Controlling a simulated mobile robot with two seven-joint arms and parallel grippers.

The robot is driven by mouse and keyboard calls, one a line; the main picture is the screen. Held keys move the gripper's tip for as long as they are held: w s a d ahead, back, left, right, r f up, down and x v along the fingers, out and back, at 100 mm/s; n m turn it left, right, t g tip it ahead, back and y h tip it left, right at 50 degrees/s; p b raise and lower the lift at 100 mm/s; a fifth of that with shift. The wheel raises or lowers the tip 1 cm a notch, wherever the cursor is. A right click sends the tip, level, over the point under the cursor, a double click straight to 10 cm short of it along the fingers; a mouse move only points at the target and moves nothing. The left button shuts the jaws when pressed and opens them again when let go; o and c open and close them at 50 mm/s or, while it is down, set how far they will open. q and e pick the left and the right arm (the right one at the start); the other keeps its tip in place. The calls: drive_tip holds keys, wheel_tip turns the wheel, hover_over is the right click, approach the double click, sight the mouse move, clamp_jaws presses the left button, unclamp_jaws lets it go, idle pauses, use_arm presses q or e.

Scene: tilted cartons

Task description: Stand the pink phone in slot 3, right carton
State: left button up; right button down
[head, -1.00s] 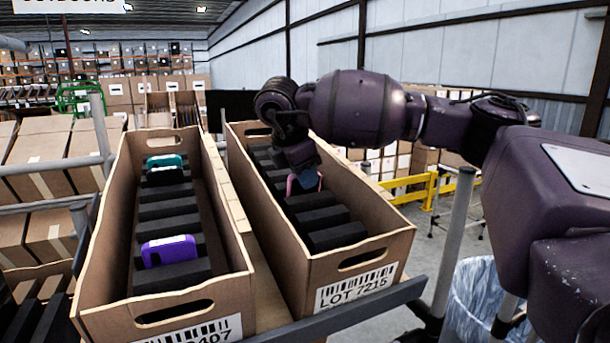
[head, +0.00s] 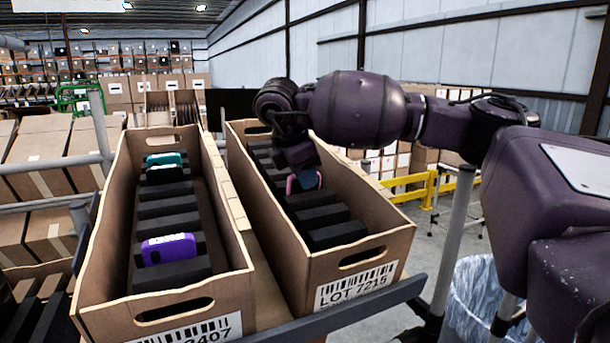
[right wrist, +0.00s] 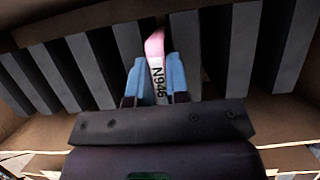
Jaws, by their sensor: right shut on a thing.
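The pink phone (right wrist: 155,48) is between the two blue fingertips of my right gripper (right wrist: 168,78) in the right wrist view, with a label reading N946 on its edge. In the head view, the pink phone (head: 291,185) shows only as a small edge beside my right gripper (head: 306,179), which is low inside the right carton (head: 318,275). The phone stands among the black dividers (head: 318,216); whether it touches the slot bottom is hidden. My right gripper is shut on it. My left gripper is not in view.
The left carton (head: 103,262) stands alongside, holding a purple phone (head: 170,249), a teal phone (head: 165,159) and a dark phone with a white edge (head: 166,168) between black dividers. Both cartons are tilted on a rack with a grey front rail (head: 340,313). The right carton's walls rise around my gripper.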

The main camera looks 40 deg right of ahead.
drive_tip(key=c, duration=1.1)
unclamp_jaws()
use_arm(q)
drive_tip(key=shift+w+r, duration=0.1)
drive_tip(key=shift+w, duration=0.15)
use_arm(e)
drive_tip(key=shift+o, duration=0.4)
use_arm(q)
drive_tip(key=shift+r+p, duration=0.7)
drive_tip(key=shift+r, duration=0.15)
use_arm(e)
drive_tip(key=w+v, duration=0.1)
drive_tip(key=v, duration=0.9)
drive_tip(key=shift+s+a+r, duration=0.15)
drive_tip(key=shift+s+r, duration=0.25)
drive_tip(key=shift+s, duration=0.1)
use_arm(q)
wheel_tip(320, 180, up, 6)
drive_tip(key=p, duration=0.6)
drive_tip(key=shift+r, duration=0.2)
use_arm(e)
wheel_tip(320, 180, up, 7)
drive_tip(key=s, duration=0.1)
